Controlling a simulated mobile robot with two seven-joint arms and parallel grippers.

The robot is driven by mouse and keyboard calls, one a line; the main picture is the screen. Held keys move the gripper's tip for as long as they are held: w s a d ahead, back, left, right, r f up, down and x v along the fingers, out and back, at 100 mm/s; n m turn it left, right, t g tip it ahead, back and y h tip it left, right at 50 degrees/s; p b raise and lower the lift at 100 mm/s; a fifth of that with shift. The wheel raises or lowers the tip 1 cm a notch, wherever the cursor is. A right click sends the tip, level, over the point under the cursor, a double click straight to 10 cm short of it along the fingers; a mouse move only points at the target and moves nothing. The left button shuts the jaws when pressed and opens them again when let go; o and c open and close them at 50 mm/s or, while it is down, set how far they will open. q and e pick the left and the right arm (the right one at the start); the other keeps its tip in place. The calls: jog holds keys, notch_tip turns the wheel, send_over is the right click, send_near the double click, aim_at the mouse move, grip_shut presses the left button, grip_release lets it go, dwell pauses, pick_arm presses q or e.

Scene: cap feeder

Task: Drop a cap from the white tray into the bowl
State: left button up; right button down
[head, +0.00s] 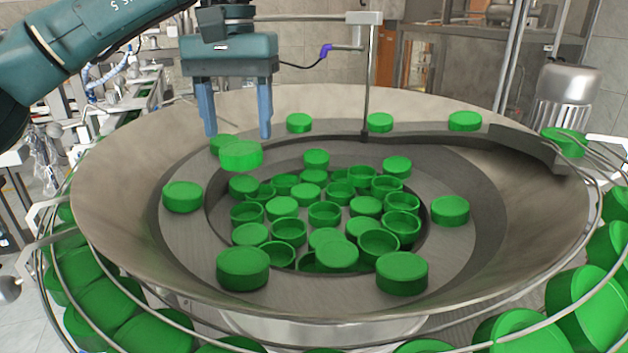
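The bowl (115,190) is a wide metal feeder bowl filled with several green caps, some upright and some upside down. My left gripper (238,133) is above the bowl's back left part, fingers pointing down and spread wide, with nothing between them. A green cap (241,156) is just below the fingertips, apart from them. It looks larger than caps at that depth and seems to be in the air over the bowl, slightly tilted. Another cap (222,143) shows partly behind it. The white tray is not in view, nor is my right gripper.
Green caps (590,297) line a wire-railed track around the bowl's outside. A thin post (368,85) with a sensor arm stands at the bowl's back, right of my gripper. A metal motor housing (565,92) is at the right.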

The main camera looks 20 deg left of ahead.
pick_arm(q)
jog(key=o, duration=0.3)
jog(key=shift+o, duration=0.2)
notch_tip(320, 180, up, 13)
jog(key=shift+r, duration=0.15)
dwell(0.4)
